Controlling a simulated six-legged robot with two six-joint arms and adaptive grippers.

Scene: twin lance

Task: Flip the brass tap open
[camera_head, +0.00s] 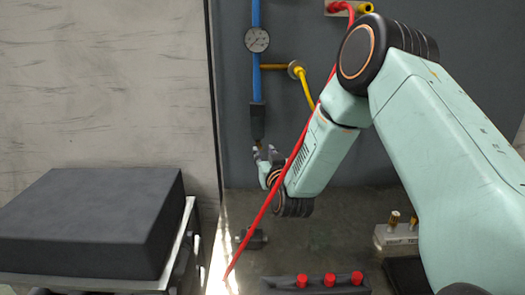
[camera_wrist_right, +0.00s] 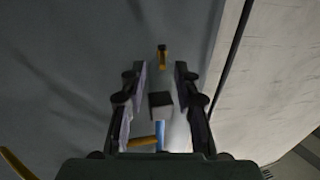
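The brass tap (camera_wrist_right: 162,57) is a small brass-coloured piece at the end of a dark block (camera_wrist_right: 160,105) on the blue pipe (camera_wrist_right: 160,135). In the head view the dark block (camera_head: 258,120) hangs at the pipe's lower end, with the tap mostly hidden by my right gripper (camera_head: 268,153). In the right wrist view my right gripper (camera_wrist_right: 161,70) is open, with its fingers spread left and right. The tap shows between and just beyond the fingertips, apart from both. My left gripper is not in view.
A red hose (camera_head: 262,210) slants across the head view in front of my right arm. A yellow pipe (camera_head: 306,88) and a gauge (camera_head: 257,40) are on the wall. A dark block (camera_head: 80,235) on a bench stands left. Red-capped parts (camera_head: 330,280) are at the bottom.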

